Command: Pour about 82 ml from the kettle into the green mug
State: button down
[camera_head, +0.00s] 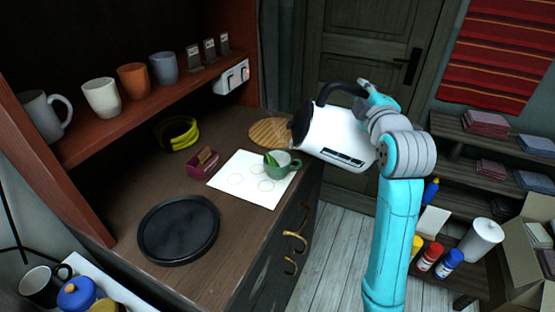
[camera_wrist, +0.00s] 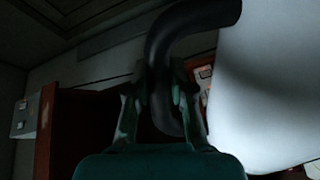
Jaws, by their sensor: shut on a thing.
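The white kettle (camera_head: 335,137) with a black handle is held in the air, tilted to the left so that its dark mouth end points toward the counter. The green mug (camera_head: 281,168) stands upright on a white sheet, just below and left of the kettle's mouth. My gripper (camera_head: 366,92) is shut on the kettle's black handle. In the wrist view my gripper's fingers (camera_wrist: 160,98) close around the handle, and the kettle's white body (camera_wrist: 268,85) fills the right side. The mug's inside looks pale; I cannot tell any liquid level or a stream.
The white sheet (camera_head: 230,184) with drawn circles lies on the wooden counter. Several mugs stand on the shelf (camera_head: 150,112) above.

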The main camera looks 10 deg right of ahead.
jog(key=shift+w+a+r+n+p, duration=0.15)
jog(key=shift+a+r+n, duration=0.35)
jog(key=shift+a, duration=0.35)
jog(key=shift+w+a+r+n+p, duration=0.15)
jog(key=shift+a+r+n, duration=0.25)
jog(key=shift+a, duration=0.45)
jog(key=shift+w+a+r+n+p, duration=0.15)
jog(key=shift+a+r+n, duration=0.35)
jog(key=shift+a, duration=0.35)
jog(key=shift+s+a+r, duration=0.1)
jog(key=shift+a+r, duration=0.1)
jog(key=shift+a, duration=0.1)
jog(key=shift+d+p, duration=0.25)
jog(key=shift+p, duration=0.25)
jog(key=shift+a+r+n+p, duration=0.2)
jog(key=shift+n+p, duration=0.1)
jog(key=shift+p, duration=0.05)
dwell(0.4)
